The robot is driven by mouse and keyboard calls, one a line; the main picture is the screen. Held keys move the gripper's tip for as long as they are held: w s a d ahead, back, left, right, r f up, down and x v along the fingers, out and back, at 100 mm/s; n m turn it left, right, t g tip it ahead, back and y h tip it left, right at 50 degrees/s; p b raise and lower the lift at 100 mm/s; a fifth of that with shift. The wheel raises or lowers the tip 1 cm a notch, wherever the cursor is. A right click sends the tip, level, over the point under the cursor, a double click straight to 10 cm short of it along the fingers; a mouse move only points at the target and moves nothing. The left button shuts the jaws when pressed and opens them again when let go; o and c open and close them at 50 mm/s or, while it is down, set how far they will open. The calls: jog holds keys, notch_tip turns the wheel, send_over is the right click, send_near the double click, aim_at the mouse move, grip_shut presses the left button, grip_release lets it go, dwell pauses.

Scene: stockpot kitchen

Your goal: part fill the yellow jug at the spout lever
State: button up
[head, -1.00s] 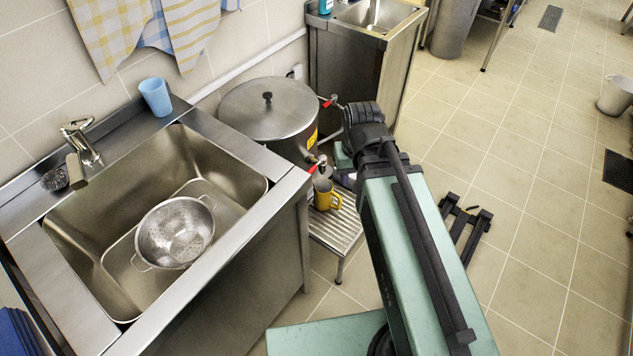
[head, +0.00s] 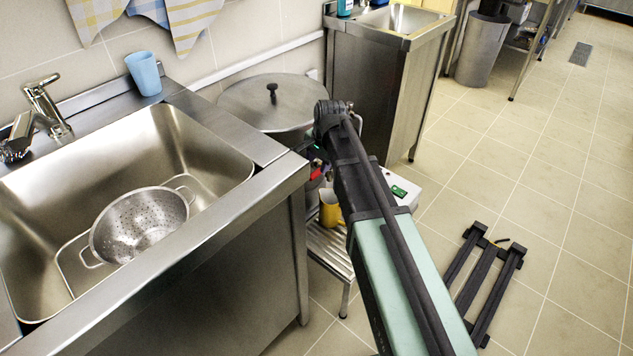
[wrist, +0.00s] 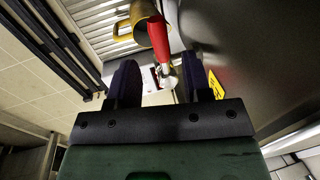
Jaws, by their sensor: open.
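The yellow jug (head: 330,208) stands upright on the slatted stand (head: 329,245) beside the stockpot (head: 272,100), partly hidden by my arm in the head view. In the wrist view the jug (wrist: 126,30) shows at the top, with the red spout lever (wrist: 158,40) in front of it. The lever also shows as a small red patch in the head view (head: 316,171). My gripper (wrist: 160,62) is open, and its dark fingers appear on either side of the lever's metal base. I cannot tell whether either finger touches it. The jug's inside is hidden.
A steel sink (head: 190,135) with a colander (head: 140,225) is at the left, and a blue cup (head: 145,72) stands on its back ledge. A second sink cabinet (head: 365,90) stands behind the pot.

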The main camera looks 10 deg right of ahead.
aim_at(316, 172)
jog(key=f+b, duration=0.1)
jog(key=f, duration=0.2)
jog(key=f+b, duration=0.1)
jog(key=shift+w+a+f+b, duration=0.25)
jog(key=shift+w+b, duration=0.05)
jog(key=shift+w, duration=0.05)
jog(key=shift+r, duration=0.15)
jog(key=shift+c, duration=0.4)
grip_shut()
jog(key=shift+a, duration=0.1)
